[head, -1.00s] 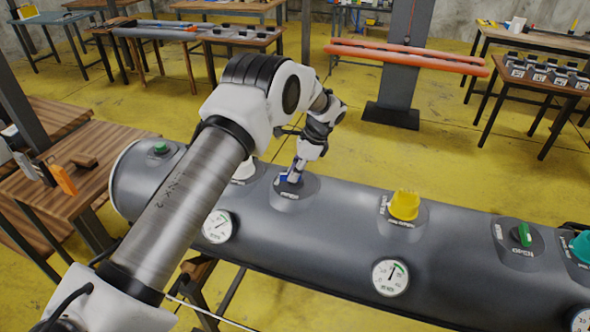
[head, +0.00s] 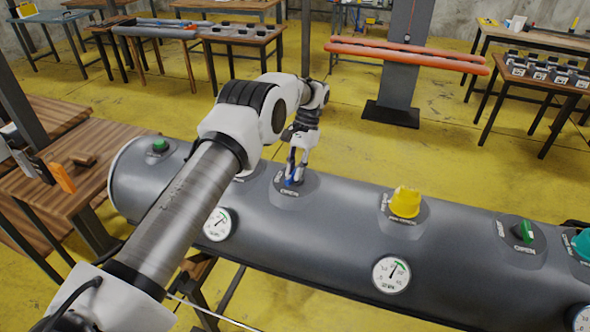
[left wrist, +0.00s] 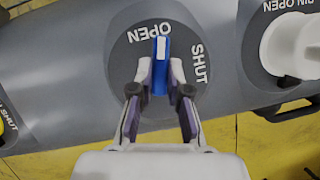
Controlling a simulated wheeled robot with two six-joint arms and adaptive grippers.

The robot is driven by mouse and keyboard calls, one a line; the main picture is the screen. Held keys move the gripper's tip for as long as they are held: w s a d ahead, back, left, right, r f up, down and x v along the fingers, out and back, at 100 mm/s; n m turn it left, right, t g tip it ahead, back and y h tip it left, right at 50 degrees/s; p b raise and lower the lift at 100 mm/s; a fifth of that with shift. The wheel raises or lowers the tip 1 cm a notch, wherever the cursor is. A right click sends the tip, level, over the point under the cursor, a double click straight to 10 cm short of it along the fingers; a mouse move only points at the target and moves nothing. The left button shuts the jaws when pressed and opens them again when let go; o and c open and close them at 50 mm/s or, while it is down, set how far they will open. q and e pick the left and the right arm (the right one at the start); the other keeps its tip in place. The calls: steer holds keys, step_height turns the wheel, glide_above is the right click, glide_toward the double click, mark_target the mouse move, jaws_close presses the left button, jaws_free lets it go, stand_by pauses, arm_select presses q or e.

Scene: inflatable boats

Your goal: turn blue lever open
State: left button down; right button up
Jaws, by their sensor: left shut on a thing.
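The blue lever (left wrist: 159,75) sits on a round dark plate (left wrist: 118,70) marked OPEN and SHUT in the left wrist view. Its white-marked end points up, just beside the end of the word OPEN, with SHUT further to the right. My left gripper (left wrist: 161,72) is shut on the lever, one finger along each side. In the head view the left gripper (head: 294,178) reaches down onto the blue lever (head: 289,183) on top of the grey tube. The fingers hide part of the lever there. My right gripper is in no view.
The grey inflatable tube (head: 320,235) runs across the front. It carries a yellow knob (head: 405,202), a green lever (head: 524,234), a teal knob (head: 582,245) and gauges (head: 391,275). A white valve (left wrist: 290,45) stands right of the blue lever in the wrist view.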

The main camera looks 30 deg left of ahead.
arm_select(q)
steer(key=shift+s+f+n+h, duration=0.15)
steer(key=shift+n+h, duration=0.45)
steer(key=shift+n, duration=0.9)
steer(key=c, duration=1.1)
jaws_free()
steer(key=shift+c, duration=0.2)
steer(key=r, duration=1)
steer(key=shift+w, duration=0.2)
